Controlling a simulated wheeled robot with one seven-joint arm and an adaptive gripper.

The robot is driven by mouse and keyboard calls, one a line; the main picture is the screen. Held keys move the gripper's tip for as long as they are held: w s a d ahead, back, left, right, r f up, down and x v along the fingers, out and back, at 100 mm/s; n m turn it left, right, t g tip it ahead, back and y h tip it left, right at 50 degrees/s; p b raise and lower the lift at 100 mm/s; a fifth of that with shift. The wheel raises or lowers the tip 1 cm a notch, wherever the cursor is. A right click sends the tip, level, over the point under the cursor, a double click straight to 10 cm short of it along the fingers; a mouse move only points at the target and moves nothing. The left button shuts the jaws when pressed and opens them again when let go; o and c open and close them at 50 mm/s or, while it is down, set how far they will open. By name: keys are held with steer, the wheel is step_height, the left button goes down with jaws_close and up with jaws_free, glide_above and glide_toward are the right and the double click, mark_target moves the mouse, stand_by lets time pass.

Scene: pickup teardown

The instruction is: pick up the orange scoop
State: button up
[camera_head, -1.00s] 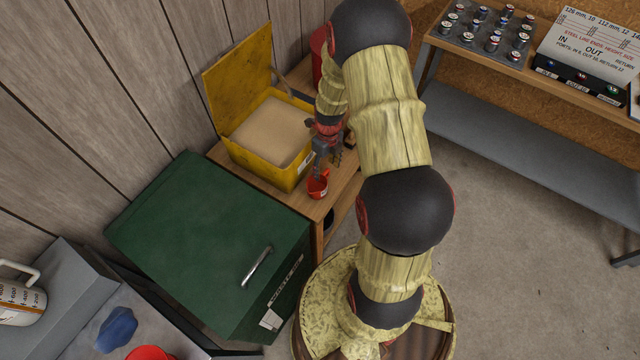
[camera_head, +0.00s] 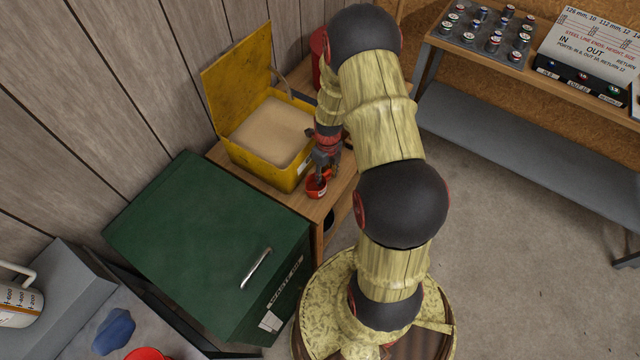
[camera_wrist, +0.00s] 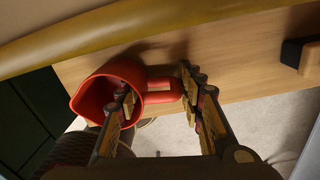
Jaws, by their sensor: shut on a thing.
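The orange scoop (camera_head: 316,187), a red-orange cup with a loop handle, is at the front edge of the small wooden bench, in front of the yellow bin. In the wrist view the scoop (camera_wrist: 92,98) is tilted in the picture, with its handle pointing right. My gripper (camera_wrist: 157,88) is shut on it. The left finger reaches inside the cup and the right finger is at the handle's outer end. In the head view my gripper (camera_head: 324,166) is just above the scoop. I cannot tell whether the scoop touches the bench.
The open yellow bin (camera_head: 297,178), full of sandy material, stands right behind the scoop. A green waste cabinet (camera_head: 200,245) is at front left. A red container (camera_head: 318,44) is at the back. The wooden bench (camera_head: 309,207) has a narrow bare strip at its front.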

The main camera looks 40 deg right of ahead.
steer(key=c, duration=0.5)
